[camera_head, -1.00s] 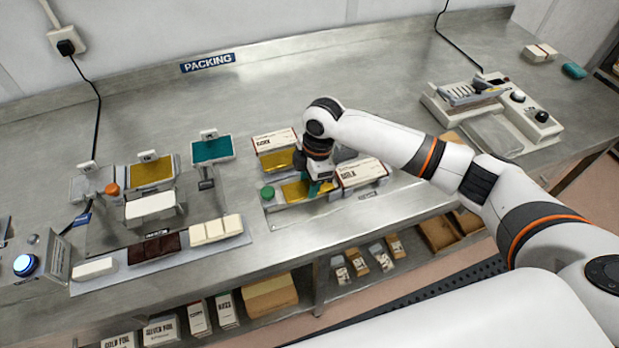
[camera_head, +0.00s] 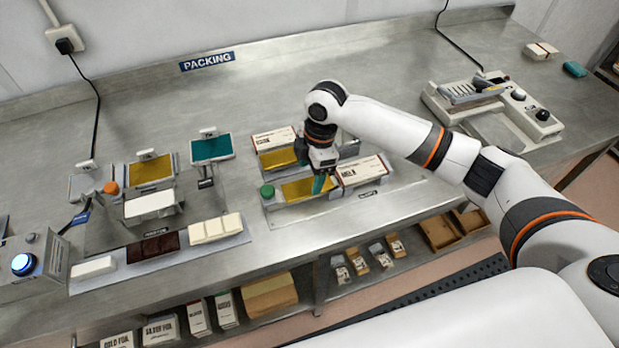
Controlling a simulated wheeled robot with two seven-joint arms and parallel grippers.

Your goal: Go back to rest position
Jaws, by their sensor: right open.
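My right gripper (camera_head: 321,180) points down above the middle tray (camera_head: 330,212) on the steel bench. It is open, with its teal fingertips near a gold foil sheet (camera_head: 296,190) and the white box (camera_head: 362,171) to its right. I cannot tell whether the fingertips touch anything. My right arm reaches in from the lower right. My left gripper is not in view.
A sealing machine (camera_head: 492,110) stands at the right back of the bench. On the left are a tray with white and dark bars (camera_head: 150,248), foil stands (camera_head: 152,170) and a box with a blue button (camera_head: 23,264).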

